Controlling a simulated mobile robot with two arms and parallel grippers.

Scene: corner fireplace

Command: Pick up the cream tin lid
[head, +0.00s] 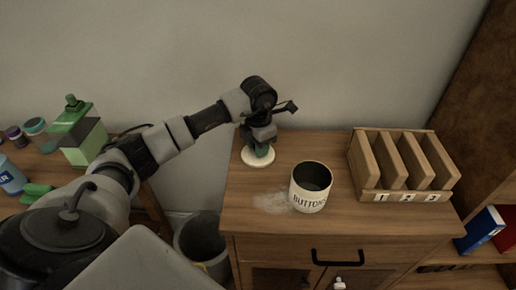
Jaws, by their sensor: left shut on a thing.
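The cream tin lid (250,160) is a small round disc at the back left of the wooden cabinet top (340,220). My left gripper (260,149) points down over the lid's middle and is shut on it; the fingers hide part of the lid. I cannot tell whether the lid touches the cabinet top. The cream tin (309,200), marked BUTTONS, stands open and upright to the lid's right and nearer to me. My right gripper is not in view.
A wooden rack (405,197) with numbered slots stands right of the tin. A pale smudge (271,202) lies left of the tin. A dark bin (201,245) stands on the floor left of the cabinet.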

